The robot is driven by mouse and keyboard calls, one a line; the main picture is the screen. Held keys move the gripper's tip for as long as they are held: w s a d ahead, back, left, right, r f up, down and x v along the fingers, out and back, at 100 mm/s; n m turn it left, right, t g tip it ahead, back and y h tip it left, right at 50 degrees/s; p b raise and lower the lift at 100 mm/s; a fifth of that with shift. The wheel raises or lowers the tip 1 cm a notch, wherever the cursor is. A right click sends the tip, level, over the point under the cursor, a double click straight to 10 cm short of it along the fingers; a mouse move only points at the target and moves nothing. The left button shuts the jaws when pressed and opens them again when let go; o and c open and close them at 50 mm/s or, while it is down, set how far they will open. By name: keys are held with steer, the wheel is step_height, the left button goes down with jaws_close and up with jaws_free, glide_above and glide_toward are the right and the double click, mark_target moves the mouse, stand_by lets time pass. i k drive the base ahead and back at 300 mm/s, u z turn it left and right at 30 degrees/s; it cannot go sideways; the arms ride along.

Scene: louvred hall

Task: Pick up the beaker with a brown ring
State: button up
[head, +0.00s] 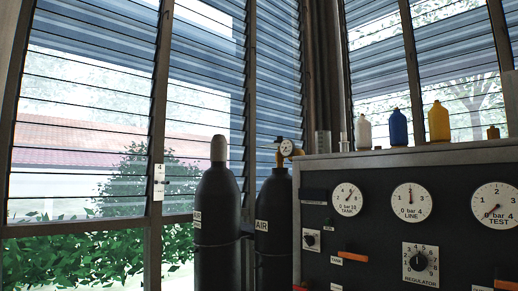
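No beaker with a clearly visible brown ring shows in the head view. A grey, see-through-looking cylinder (322,141) stands at the left end of the top of the black gauge panel (370,245). It is too small to tell whether it is a beaker or bears a ring. A small pale upright item (344,142) stands just right of it, also unclear. My gripper is not in view.
White (365,132), blue (398,128) and yellow (438,122) bottles stand along the panel top, with a small brown item (493,132) at the right. Two black AIR cylinders (212,225) (273,230) stand left of the panel, before louvred windows (85,120).

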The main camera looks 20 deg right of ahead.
mark_target(323, 138)
steer(key=u, duration=0.3)
steer(key=i, duration=2.3)
steer(key=z, duration=0.05)
